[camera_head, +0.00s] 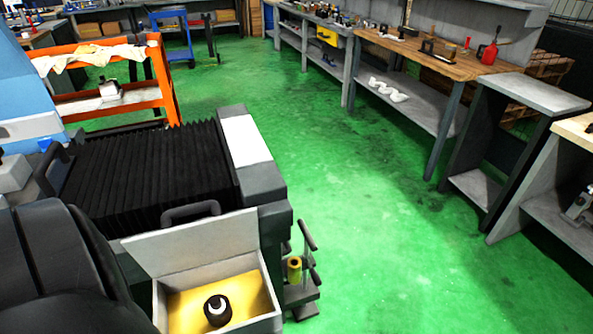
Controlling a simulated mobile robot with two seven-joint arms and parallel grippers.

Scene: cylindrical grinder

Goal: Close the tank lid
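The tank (160,309) is a light grey box at the bottom of the head view, beside the grinder, and its bottom edge is cut off by the frame. Its lid (190,245) is open and stands tilted up along the box's far side. A dark handle (190,211) shows at the lid's upper edge. Inside the tank is a yellow surface (250,292) with a round black part (217,310) that has a white top. Neither of my grippers is in view.
The grinder's black bellows (150,175) and grey end block (263,183) lie just beyond the lid. Dark handles with a yellow cylinder (294,269) stand right of the tank. An orange cart (168,90) is behind. Green floor (380,220) is clear rightward, up to workbenches (440,60).

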